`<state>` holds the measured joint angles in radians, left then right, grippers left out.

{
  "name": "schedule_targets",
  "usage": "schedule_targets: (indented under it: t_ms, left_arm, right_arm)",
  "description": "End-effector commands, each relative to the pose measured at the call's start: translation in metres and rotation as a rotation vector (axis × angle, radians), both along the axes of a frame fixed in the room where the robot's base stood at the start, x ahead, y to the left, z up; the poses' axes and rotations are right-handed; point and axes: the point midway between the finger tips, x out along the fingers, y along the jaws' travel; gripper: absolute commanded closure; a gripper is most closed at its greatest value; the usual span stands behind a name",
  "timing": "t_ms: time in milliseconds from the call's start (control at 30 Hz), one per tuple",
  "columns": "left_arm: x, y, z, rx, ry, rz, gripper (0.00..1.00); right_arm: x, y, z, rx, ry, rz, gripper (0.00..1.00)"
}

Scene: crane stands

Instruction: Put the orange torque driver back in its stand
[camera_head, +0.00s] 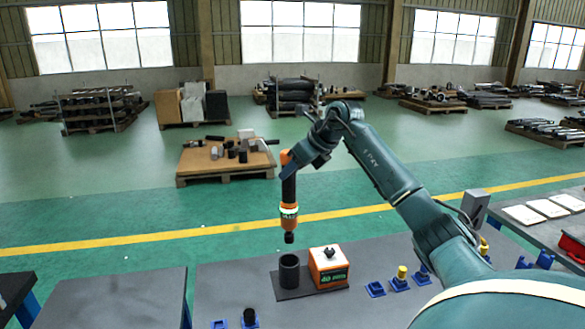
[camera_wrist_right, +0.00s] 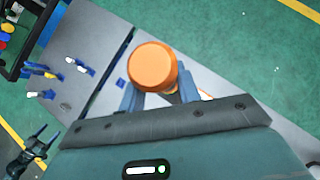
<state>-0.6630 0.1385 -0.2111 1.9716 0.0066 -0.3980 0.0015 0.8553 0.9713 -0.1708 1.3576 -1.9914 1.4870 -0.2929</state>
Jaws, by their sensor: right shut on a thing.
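The torque driver (camera_head: 289,205) is black with orange bands and hangs upright, tip down, in my right gripper (camera_head: 297,161). My right gripper is shut on its upper part. In the right wrist view the driver's round orange end (camera_wrist_right: 153,67) shows between the fingers. The stand's black cup (camera_head: 289,272) sits on a dark base plate (camera_head: 312,291) on the grey table. The driver's tip is above the cup and apart from it. What seems to be my left gripper (camera_wrist_right: 38,145) shows with its fingers spread, at the lower left of the right wrist view.
An orange and white box (camera_head: 328,267) stands on the same plate, right of the cup. Several blue holders (camera_head: 399,284) stand farther right, one with a yellow piece. A small blue holder with a black piece (camera_head: 249,318) is at the front. The table left of the cup is clear.

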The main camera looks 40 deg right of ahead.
Motion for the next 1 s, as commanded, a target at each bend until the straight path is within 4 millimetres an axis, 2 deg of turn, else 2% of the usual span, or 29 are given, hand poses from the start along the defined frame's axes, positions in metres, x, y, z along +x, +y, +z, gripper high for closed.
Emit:
schedule_targets:
  t_ms: [233,633,1000]
  left_arm:
    - [0.002,-0.002,-0.010,-0.006,-0.008,-0.001,0.20]
    - [0.010,-0.009,-0.009,-0.023,-0.058,-0.021,0.20]
    - [0.010,-0.013,-0.006,-0.025,-0.070,-0.038,0.20]
  right_arm:
    - [0.001,0.000,-0.016,0.000,-0.008,-0.001,1.00]
    - [0.001,0.000,-0.048,0.001,-0.008,0.000,1.00]
    - [0.001,0.000,-0.054,0.001,-0.009,0.000,1.00]
